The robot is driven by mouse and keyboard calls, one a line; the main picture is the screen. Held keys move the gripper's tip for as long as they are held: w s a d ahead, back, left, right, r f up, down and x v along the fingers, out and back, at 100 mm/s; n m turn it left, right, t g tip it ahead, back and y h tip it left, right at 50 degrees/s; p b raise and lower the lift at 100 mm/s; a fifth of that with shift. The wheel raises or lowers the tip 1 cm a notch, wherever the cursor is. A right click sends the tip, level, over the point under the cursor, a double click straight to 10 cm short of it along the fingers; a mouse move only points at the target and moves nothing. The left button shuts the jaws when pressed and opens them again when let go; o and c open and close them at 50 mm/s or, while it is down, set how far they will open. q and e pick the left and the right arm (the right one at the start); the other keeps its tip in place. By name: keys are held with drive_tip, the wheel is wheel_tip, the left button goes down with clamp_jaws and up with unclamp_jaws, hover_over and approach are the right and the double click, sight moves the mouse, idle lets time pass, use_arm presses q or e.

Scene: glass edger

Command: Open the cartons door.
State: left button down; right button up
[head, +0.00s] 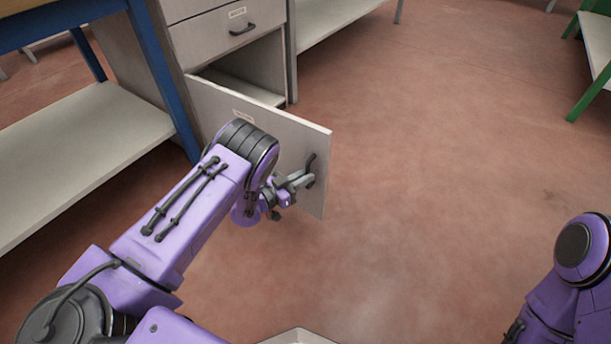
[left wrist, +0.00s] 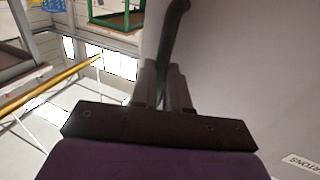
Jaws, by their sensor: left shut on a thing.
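The cartons door (head: 300,140) is a pale grey panel hinged at its left on a cabinet, and it stands swung well open into the room. Its dark handle (head: 310,170) is near the free right edge. My left gripper (head: 303,181) is shut on the handle. In the left wrist view, the jaws (left wrist: 165,88) close around the dark handle bar (left wrist: 173,45), and a label reading "CARTONS" (left wrist: 308,165) shows on the door face. My right arm shows at the lower right in the head view, but its gripper is not visible.
Above the opening is a closed drawer (head: 228,30) with a dark handle. A blue-legged bench with a pale lower shelf (head: 80,150) stands left of the door. A green-legged table (head: 595,50) stands at the far right. The reddish floor (head: 430,150) between is clear.

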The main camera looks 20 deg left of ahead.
use_arm(q)
drive_tip(key=shift+s+a+r, duration=0.1)
drive_tip(key=shift+s+a, duration=0.1)
drive_tip(key=shift+a, duration=0.15)
use_arm(e)
drive_tip(key=shift+s, duration=0.3)
use_arm(q)
drive_tip(key=c, duration=1.1)
unclamp_jaws()
drive_tip(key=shift+a, duration=0.2)
drive_tip(key=p+v, duration=0.4)
drive_tip(key=v, duration=0.6)
drive_tip(key=shift+s+d, duration=0.1)
drive_tip(key=shift+s, duration=0.15)
use_arm(e)
drive_tip(key=r, duration=0.3)
drive_tip(key=shift+w+d+r, duration=0.15)
drive_tip(key=shift+w+r, duration=0.05)
drive_tip(key=shift+r, duration=0.15)
